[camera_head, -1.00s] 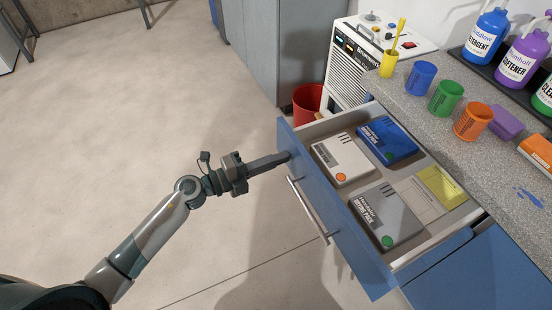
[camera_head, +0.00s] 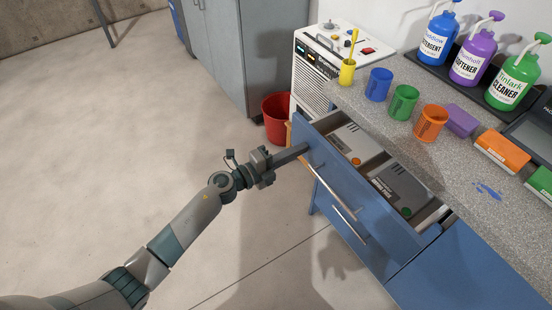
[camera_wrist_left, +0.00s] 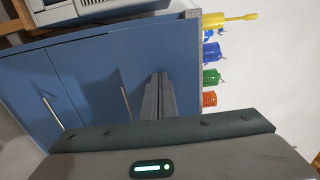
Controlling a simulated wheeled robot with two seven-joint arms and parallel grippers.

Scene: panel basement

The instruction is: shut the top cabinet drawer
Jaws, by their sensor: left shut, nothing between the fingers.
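The top cabinet drawer (camera_head: 378,212) has a blue front with a long metal handle (camera_head: 335,188). It stands partly open below the speckled counter. A white box (camera_head: 357,146) and a grey box (camera_head: 398,188) lie inside; their far parts are hidden under the counter. My left gripper (camera_head: 305,148) is shut and empty, with its fingertips at the far upper end of the drawer front. In the left wrist view the shut fingers (camera_wrist_left: 160,95) point at the blue front; whether they touch it I cannot tell. My right gripper is not in view.
The counter (camera_head: 440,160) holds a yellow cup (camera_head: 347,72), other coloured cups, and several bottles (camera_head: 515,82). A red bin (camera_head: 277,115) stands on the floor beyond the drawer, near a white machine (camera_head: 325,60). The floor at left is clear.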

